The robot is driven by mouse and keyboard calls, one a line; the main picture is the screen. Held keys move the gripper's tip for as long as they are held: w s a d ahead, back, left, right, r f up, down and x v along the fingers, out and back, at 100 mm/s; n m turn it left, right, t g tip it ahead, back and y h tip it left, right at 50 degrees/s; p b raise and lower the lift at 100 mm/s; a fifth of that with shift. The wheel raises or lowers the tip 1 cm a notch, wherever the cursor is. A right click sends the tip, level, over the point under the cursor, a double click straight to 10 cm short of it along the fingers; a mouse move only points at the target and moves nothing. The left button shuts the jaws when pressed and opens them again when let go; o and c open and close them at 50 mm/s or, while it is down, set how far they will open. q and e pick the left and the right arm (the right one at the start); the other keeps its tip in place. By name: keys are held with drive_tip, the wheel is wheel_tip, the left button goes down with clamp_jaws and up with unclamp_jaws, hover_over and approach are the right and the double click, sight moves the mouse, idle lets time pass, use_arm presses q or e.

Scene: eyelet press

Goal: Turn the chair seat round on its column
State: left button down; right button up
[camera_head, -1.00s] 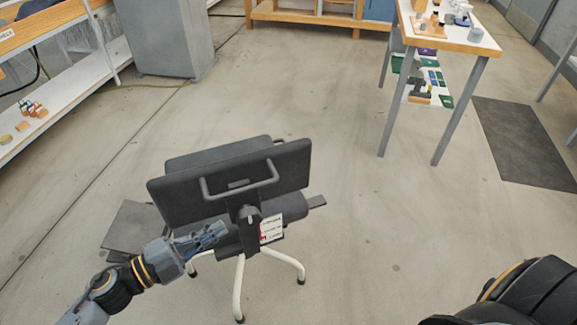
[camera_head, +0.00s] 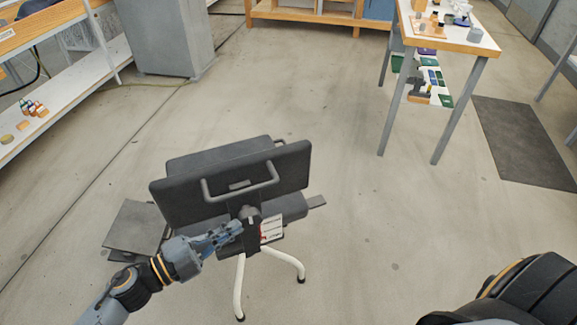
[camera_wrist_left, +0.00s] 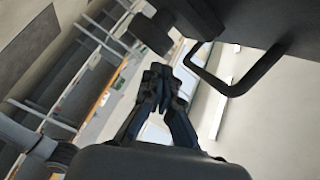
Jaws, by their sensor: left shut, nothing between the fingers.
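The chair (camera_head: 235,180) stands in the middle foreground of the head view. The back of its dark backrest faces me, with a grey loop handle (camera_head: 240,191) on it. Part of the dark seat (camera_head: 290,207) shows below and behind the backrest, and white legs (camera_head: 239,285) stand on the floor. My left gripper (camera_head: 236,231) is shut and empty, with its fingertips close to the dark upright below the backrest; I cannot tell whether they touch. In the left wrist view the shut fingers (camera_wrist_left: 160,82) point up the picture, beside the handle (camera_wrist_left: 222,85). My right gripper is not visible.
A white-topped table (camera_head: 450,38) stands at the back right, with a dark mat (camera_head: 525,140) beside it. A shelf (camera_head: 60,100) runs along the left, near a grey cabinet (camera_head: 165,35). Dark flat pieces (camera_head: 135,228) lie left of the chair. The floor right of the chair is clear.

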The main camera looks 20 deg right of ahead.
sight(259, 221)
use_arm(q)
drive_tip(key=shift+s+d+p, duration=0.2)
drive_tip(key=shift+d+p, duration=0.35)
drive_tip(key=shift+d, duration=1.05)
drive_tip(key=shift+d, duration=0.1)
drive_tip(key=shift+s+p+x, duration=0.15)
drive_tip(key=shift+p+x, duration=0.05)
drive_tip(key=shift+x, duration=0.55)
drive_tip(key=shift+s+p+x, duration=0.15)
drive_tip(key=shift+s+x, duration=0.05)
drive_tip(key=shift+x, duration=0.55)
drive_tip(key=shift+d, duration=0.1)
drive_tip(key=shift+d, duration=0.1)
